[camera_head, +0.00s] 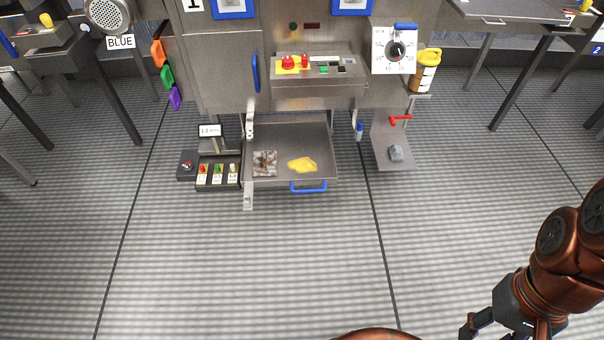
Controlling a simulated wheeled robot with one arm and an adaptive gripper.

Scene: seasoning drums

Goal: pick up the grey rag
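A small crumpled grey rag (396,152) lies on the low metal shelf (390,164) at the right of the machine, below a red lever. My gripper (505,332) is at the bottom right edge, far from the rag and nearer to me. Its fingers are spread apart with nothing seen between them, and their ends are partly cut off by the frame edge.
A tray (318,140) with a blue handle holds a brownish mottled square (264,163) and a yellow puddle (302,165). A button box (218,174) stands left of it. A yellow-lidded container (425,72) stands above the shelf. The floor in front is clear.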

